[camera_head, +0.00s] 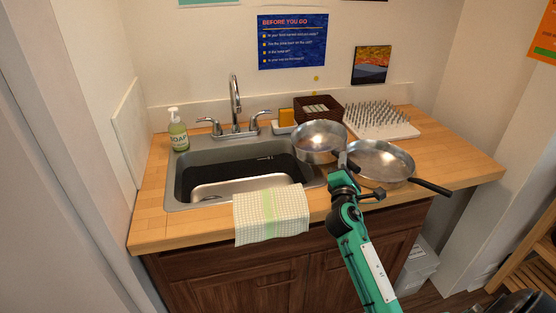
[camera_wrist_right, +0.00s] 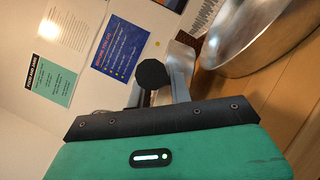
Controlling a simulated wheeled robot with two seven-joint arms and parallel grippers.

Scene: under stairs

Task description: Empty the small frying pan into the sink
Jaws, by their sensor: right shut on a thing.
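The small frying pan (camera_head: 320,138) is steel with a dark handle. It is over the right rim of the sink (camera_head: 187,187), at the back left of a larger steel pan. What it holds cannot be made out. My right gripper (camera_head: 345,172) reaches in from the front and is shut on its handle. In the right wrist view the gripper (camera_wrist_right: 162,80) has the black handle end (camera_wrist_right: 152,74) between its fingers. The sink basin is dark inside, with a pale metal front part. My left gripper is not in view.
The larger pan (camera_head: 382,160) sits right beside my gripper, its black handle pointing right. A soap bottle (camera_head: 178,130), faucet (camera_head: 235,105), brown basket (camera_head: 318,107) and spiked drying rack (camera_head: 378,118) stand around the sink. A checked towel (camera_head: 270,213) hangs at the front edge.

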